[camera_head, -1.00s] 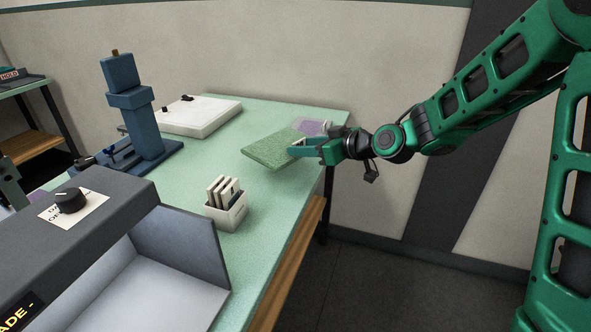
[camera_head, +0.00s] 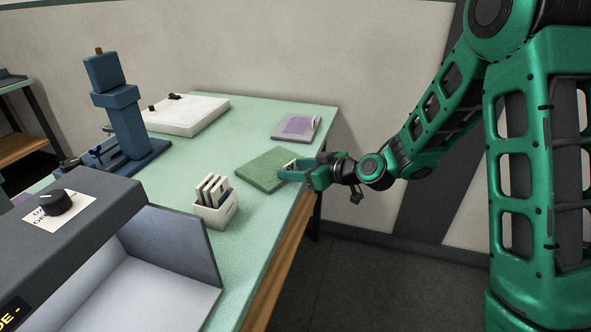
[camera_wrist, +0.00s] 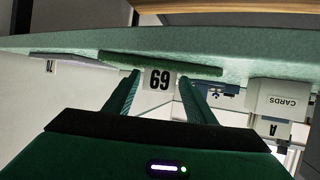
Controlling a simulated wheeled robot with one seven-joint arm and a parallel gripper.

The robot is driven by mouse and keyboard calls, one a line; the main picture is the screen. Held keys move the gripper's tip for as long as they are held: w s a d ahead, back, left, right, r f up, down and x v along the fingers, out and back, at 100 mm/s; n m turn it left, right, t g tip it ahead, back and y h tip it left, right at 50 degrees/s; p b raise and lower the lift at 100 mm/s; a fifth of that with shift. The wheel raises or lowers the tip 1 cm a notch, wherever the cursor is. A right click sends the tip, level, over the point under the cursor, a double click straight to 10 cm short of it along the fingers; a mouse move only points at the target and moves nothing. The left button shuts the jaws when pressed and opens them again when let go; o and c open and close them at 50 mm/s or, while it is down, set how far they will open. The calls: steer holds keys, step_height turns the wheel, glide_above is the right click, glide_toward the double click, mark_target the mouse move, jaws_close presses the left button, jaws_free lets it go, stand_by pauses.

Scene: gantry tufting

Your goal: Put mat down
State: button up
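The green mat (camera_head: 262,171) lies on the pale green table, close to its right edge. In the wrist view, which is upside down, the mat (camera_wrist: 115,60) appears edge-on against the tabletop. A white tag reading 69 (camera_wrist: 158,79) is on its near side. My gripper (camera_head: 291,169) is at the mat's right edge. In the wrist view, my gripper's two fingers (camera_wrist: 160,84) stand on either side of the tag, with narrow gaps showing. The gripper looks open around the tag.
A purple mat (camera_head: 296,128) with a tag lies farther back. A white card holder (camera_head: 215,212) stands left of the green mat. A white board (camera_head: 187,115), a blue press-like device (camera_head: 122,120) and a grey box (camera_head: 75,232) are farther left. Bare table (camera_head: 245,125) lies behind the mat.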

steer(key=shift+o, duration=0.3)
steer(key=v, duration=1.2)
steer(key=s+d+f+m+g+h, duration=0.2)
steer(key=s+d+m+h, duration=0.15)
steer(key=s+d, duration=0.4)
steer(key=s+d+f+m+g+h, duration=0.1)
steer(key=s+d+m+g+h, duration=0.25)
steer(key=d, duration=0.75)
steer(key=s+d+r+m+g+h, duration=0.1)
steer(key=s+d+m, duration=0.3)
steer(key=s, duration=0.7)
steer(key=s+d+r+m+g+h, duration=0.1)
steer(key=s+d+r+m+g, duration=0.1)
steer(key=s+d, duration=0.5)
steer(key=s+m+g, duration=0.1)
steer(key=s+m, duration=0.1)
steer(key=s, duration=0.2)
steer(key=shift+d+r+m+h, duration=0.15)
steer(key=shift+r+m+h, duration=0.15)
steer(key=shift+m, duration=0.1)
steer(key=shift+w, duration=0.1)
